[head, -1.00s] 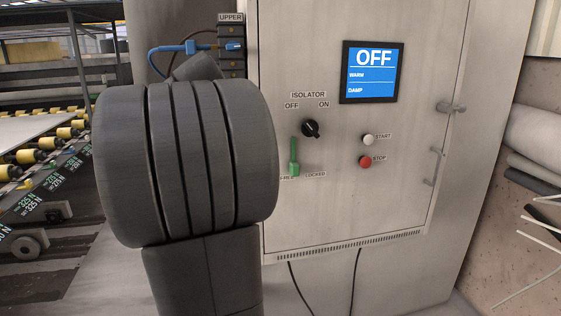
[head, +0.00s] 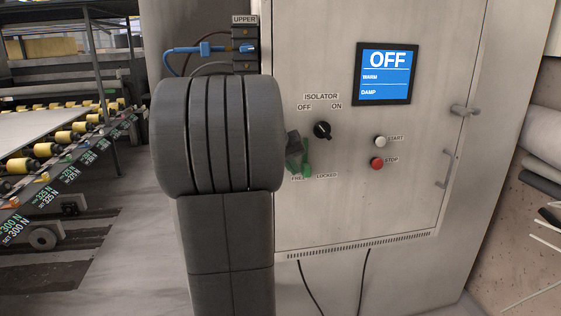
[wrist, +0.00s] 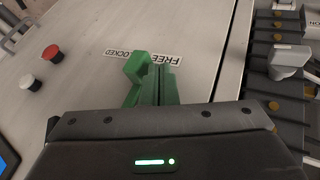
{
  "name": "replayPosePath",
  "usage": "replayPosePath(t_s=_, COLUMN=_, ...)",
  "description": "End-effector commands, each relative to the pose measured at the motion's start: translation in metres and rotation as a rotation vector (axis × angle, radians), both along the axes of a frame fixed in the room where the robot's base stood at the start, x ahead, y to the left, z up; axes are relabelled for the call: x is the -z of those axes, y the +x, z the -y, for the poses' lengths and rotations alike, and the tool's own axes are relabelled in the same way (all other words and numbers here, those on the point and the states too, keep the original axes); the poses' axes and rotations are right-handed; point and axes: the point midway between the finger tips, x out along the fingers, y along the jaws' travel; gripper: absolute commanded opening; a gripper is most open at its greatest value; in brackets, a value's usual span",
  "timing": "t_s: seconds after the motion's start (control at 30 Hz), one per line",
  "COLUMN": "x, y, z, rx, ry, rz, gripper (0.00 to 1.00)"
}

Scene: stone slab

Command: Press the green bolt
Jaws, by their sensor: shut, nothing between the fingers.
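The green bolt (head: 305,160) is on the grey cabinet door, below the isolator, just above the FREE and LOCKED labels. In the head view my gripper (head: 293,145) is a dark tip directly in front of it, hiding part of it. My gripper is shut and empty. I cannot tell whether it touches the bolt.
The black isolator knob (head: 322,130) sits just above right of the bolt. White START (head: 380,142) and red STOP (head: 377,163) buttons are farther right, below a screen (head: 386,74) reading OFF. A blue plug (head: 205,49) and cable stick out at upper left.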

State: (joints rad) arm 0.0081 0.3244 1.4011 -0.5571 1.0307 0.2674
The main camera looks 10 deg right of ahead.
Motion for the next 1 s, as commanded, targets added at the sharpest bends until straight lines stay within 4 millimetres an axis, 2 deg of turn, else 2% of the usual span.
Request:
replayPosePath(t_s=0.53, x=0.000, y=0.000, z=0.010, rx=0.000, ry=0.000, rz=-0.001, gripper=0.00)
replayPosePath(t_s=0.8, x=0.000, y=0.002, z=0.047, rx=0.003, ry=0.000, rz=-0.002, gripper=0.00)
replayPosePath(t_s=1.0, x=0.000, y=0.002, z=0.054, rx=0.000, ry=-0.001, rz=0.000, gripper=0.00)
